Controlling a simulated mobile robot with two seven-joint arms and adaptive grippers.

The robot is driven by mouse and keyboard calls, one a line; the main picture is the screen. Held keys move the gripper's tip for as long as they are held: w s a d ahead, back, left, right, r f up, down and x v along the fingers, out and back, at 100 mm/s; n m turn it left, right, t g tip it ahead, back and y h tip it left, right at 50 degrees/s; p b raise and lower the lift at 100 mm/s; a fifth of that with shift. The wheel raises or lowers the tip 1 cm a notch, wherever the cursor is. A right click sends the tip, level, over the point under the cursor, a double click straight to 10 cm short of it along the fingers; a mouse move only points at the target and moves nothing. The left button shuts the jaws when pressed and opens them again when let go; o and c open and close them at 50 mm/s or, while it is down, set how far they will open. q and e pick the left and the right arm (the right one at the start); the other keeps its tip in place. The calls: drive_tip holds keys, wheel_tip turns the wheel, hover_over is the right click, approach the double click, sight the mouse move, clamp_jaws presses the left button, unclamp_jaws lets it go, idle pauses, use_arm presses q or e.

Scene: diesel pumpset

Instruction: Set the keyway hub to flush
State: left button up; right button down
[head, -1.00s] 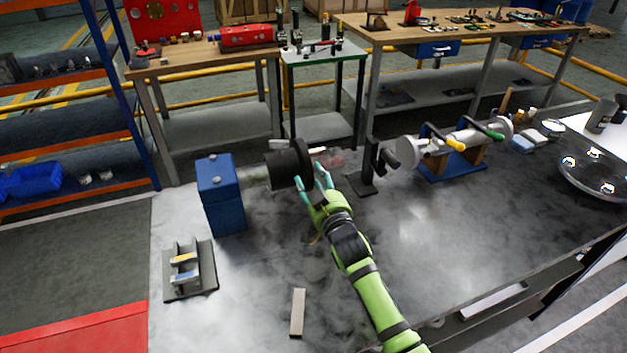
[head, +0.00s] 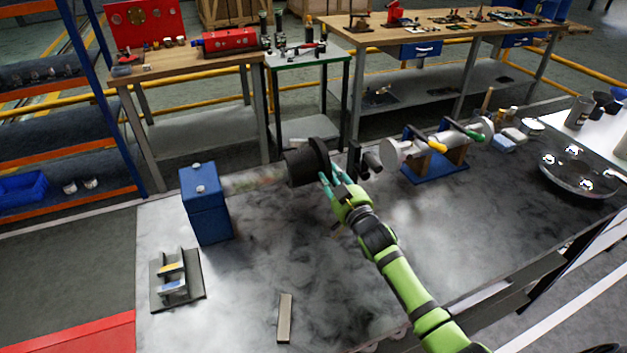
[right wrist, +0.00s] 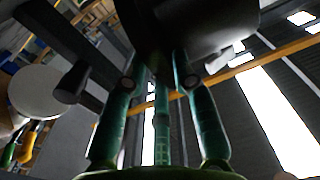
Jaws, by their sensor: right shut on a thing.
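The keyway hub, a dark flanged cylinder (head: 300,167), is at the upper middle of the table in the head view. A blurred pale shaft (head: 252,183) runs between it and the blue block (head: 207,207). Whether the hub still sits around the shaft, or is flush with its end, I cannot tell. My right gripper (head: 335,180) is shut on the hub's flange from the near right side. In the right wrist view the dark hub (right wrist: 205,25) fills the top, at the fingers (right wrist: 160,75). My left gripper is not in view.
A dark upright stand (head: 355,160) is close right of the hub. A blue-based fixture with a pale roller (head: 440,170) is farther right. A metal bracket (head: 175,285) and a flat bar (head: 284,318) lie nearer.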

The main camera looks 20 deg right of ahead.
drive_tip(key=shift+d+r, duration=0.1)
drive_tip(key=shift+d, duration=0.5)
drive_tip(key=c, duration=1.2)
unclamp_jaws()
drive_tip(key=shift+c, duration=0.2)
drive_tip(key=shift+o, duration=1.3)
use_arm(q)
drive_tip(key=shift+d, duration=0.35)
use_arm(e)
drive_tip(key=shift+d, duration=0.15)
